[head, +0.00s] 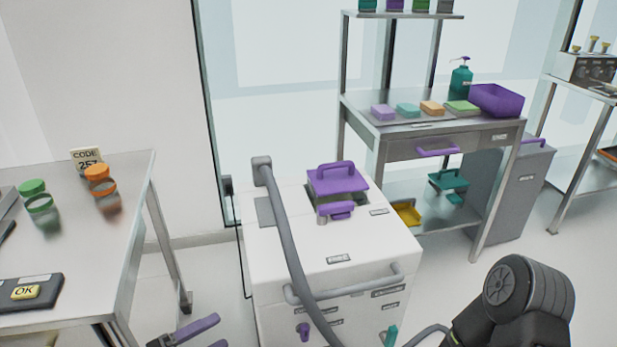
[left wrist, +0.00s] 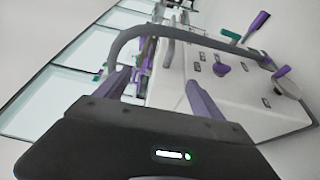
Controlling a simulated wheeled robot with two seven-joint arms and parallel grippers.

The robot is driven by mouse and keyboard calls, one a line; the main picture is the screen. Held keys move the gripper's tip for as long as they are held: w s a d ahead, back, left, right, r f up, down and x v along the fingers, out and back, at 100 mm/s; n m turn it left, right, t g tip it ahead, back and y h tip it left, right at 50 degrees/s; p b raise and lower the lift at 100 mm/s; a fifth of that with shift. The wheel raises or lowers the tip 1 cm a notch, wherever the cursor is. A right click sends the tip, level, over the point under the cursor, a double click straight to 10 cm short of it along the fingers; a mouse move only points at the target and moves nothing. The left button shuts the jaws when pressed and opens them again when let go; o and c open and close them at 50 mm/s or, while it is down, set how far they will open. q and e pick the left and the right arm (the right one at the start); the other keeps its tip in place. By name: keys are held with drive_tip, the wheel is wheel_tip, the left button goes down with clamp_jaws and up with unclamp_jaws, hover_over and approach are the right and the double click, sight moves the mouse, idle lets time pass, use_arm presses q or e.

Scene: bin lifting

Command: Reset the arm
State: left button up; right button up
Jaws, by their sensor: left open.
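My left gripper (head: 217,332) shows at the bottom edge of the head view, with its purple fingers low in front of the left part of the white cabinet (head: 335,240). In the left wrist view its two purple fingers (left wrist: 160,88) stand apart with nothing between them. The white cabinet (left wrist: 235,95) lies beyond them there, tilted in the picture. A dark link of my right arm (head: 515,300) fills the lower right of the head view. My right gripper is not shown.
A purple-handled lid (head: 338,178) sits over the cabinet top's opening. A grey hose (head: 284,235) arches down the cabinet's front. A metal table (head: 120,235) stands at left. A shelf bench (head: 400,130) with a purple bin (head: 497,99) stands behind.

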use_arm(q)
drive_tip(key=s+d+f+n+g+y+b, duration=0.1)
drive_tip(key=s+d+f+g+y+b, duration=0.25)
drive_tip(key=f, duration=0.55)
drive_tip(key=s+d+f+n+g+b, duration=0.15)
drive_tip(key=s+d+f, duration=0.25)
drive_tip(key=d+f, duration=0.4)
drive_tip(key=s+d+f+n+g+y+b, duration=0.1)
drive_tip(key=s+d+f+b, duration=0.3)
drive_tip(key=f, duration=0.6)
drive_tip(key=s+a+f+m+g+y+b, duration=0.1)
drive_tip(key=s+f+m+g+y+b, duration=0.15)
drive_tip(key=f+m+b, duration=0.4)
drive_tip(key=s+a+f+m+g+y+b, duration=0.1)
drive_tip(key=s+a+f+m+y+b, duration=0.2)
drive_tip(key=f+b, duration=0.55)
wheel_tip(320, 180, up, 26)
drive_tip(key=s+d+p, duration=0.2)
drive_tip(key=p, duration=2.7)
drive_tip(key=shift+d+g+p, duration=0.3)
drive_tip(key=shift+d+g, duration=0.05)
drive_tip(key=shift+d, duration=0.05)
